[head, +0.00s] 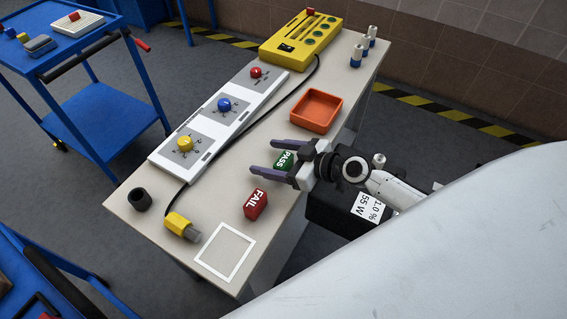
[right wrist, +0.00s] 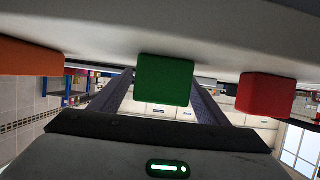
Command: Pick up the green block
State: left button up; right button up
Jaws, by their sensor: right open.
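The green block (head: 285,160), marked PASS, lies on the beige table in the head view, partly hidden by my right gripper. My right gripper (head: 261,157) is open, with its two dark fingers pointing left, one on either side of the block. In the right wrist view the green block (right wrist: 165,80) shows between the spread fingers (right wrist: 160,100). I cannot tell whether either finger touches it. My left gripper is not in view.
A red FAIL block (head: 256,204) lies in front of the gripper. An orange tray (head: 317,110) stands behind it. A white panel with knobs (head: 221,117), a yellow case (head: 302,38), a yellow connector (head: 180,225) and a black cup (head: 140,199) are also on the table (head: 242,180).

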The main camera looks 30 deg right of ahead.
jog(key=shift+c, duration=0.5)
jog(key=c, duration=1)
jog(key=shift+r, duration=0.15)
